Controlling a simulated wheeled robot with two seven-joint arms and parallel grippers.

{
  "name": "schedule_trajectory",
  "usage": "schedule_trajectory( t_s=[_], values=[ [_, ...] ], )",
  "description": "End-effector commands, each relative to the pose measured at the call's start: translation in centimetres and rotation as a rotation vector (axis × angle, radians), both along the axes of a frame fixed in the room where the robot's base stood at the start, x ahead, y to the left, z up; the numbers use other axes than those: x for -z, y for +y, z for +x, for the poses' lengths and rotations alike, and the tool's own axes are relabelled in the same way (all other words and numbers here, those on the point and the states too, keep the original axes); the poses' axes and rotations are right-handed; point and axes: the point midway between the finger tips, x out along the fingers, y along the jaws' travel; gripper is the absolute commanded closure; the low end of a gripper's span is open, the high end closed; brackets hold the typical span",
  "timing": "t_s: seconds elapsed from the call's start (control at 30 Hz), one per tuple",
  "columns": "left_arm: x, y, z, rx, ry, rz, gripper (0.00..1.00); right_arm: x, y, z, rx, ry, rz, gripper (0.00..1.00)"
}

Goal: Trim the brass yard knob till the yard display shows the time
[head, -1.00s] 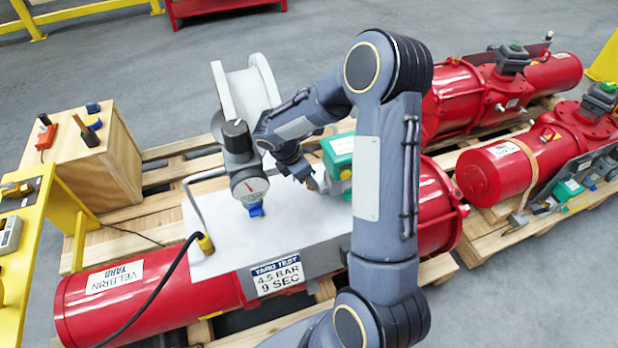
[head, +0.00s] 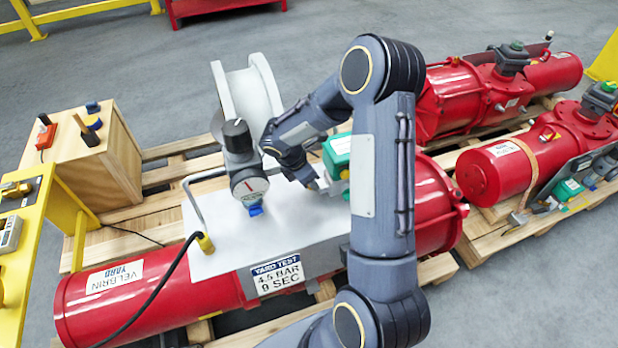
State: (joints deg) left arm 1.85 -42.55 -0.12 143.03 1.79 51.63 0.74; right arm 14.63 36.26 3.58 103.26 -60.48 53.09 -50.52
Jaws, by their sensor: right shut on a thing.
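My right gripper (head: 318,185) points down at the white plate on the near red actuator, beside a green-and-white box (head: 338,152). It is shut on a small part there, which I take for the brass yard knob; the fingers and wrist mostly hide it. A sign (head: 276,275) on the plate's front reads "YARD TEST 4.5 BAR 9 SEC". I see no readable time on any display. My left gripper is not in view.
The near red actuator (head: 150,300) lies on a wooden pallet, with a bent metal tube and black hose by the gauge. A wooden box (head: 95,165) and yellow stand (head: 25,225) are at left. More red actuators (head: 520,170) lie at right.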

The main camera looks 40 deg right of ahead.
Motion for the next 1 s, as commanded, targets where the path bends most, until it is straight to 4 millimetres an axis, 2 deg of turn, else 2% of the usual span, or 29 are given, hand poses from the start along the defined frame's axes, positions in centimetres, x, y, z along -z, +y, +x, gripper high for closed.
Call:
schedule_trajectory(
  t_s=[0.27, 1.0],
  values=[
    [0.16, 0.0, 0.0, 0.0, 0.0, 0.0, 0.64, -0.04, 0.01, -0.07, -0.077, -0.001, -0.001, 0.92],
    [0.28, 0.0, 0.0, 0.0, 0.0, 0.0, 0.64, -0.09, -0.1, -0.6, -0.57, -0.001, 0.0, 0.92]
  ],
)
